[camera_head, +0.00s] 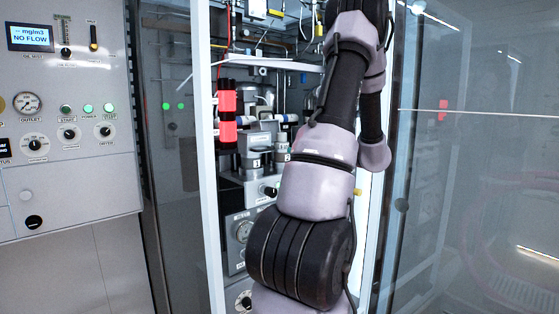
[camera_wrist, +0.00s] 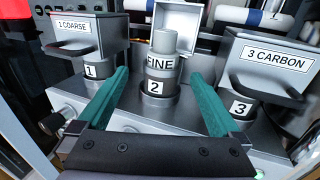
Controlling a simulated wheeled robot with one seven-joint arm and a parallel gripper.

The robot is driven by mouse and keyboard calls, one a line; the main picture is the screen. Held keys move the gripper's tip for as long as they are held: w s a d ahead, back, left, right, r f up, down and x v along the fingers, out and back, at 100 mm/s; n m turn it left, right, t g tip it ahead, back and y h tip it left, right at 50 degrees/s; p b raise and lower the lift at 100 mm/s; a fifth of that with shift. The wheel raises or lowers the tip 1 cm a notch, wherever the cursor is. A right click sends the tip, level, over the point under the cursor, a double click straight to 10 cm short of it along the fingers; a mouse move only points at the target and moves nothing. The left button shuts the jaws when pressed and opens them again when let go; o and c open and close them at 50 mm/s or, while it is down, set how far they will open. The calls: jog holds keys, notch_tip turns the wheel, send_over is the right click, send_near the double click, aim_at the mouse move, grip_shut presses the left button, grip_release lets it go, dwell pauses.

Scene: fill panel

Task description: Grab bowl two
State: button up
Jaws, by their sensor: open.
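Bowl two (camera_wrist: 157,88) is a grey metal cylinder marked "2", upright in the middle of the wrist view. A wider band marked "FINE" and a narrower round top (camera_wrist: 163,42) rise above it. My gripper (camera_wrist: 158,76) has two green fingers, spread open, one on each side of bowl two. Gaps show between the fingers and the bowl, and nothing is held. The bowl's lower front is close to the dark gripper body. In the head view my arm hides the gripper, and metal cylinders (camera_head: 252,160) show left of the arm.
Bowl one (camera_wrist: 91,71) stands left under a box marked "1 COARSE" (camera_wrist: 72,30). Bowl three (camera_wrist: 240,108) stands right under a box marked "3 CARBON" (camera_wrist: 278,62). Both boxes have protruding dark handles close to the fingers. A white cabinet frame (camera_head: 208,150) edges the opening.

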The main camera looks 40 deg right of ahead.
aim_at(286, 148)
jog(key=x, duration=0.6)
jog(key=shift+w+d+f, duration=0.15)
jog(key=shift+w+f, duration=0.15)
jog(key=shift+w, duration=0.05)
jog(key=shift+c, duration=0.3)
jog(key=c, duration=1.3)
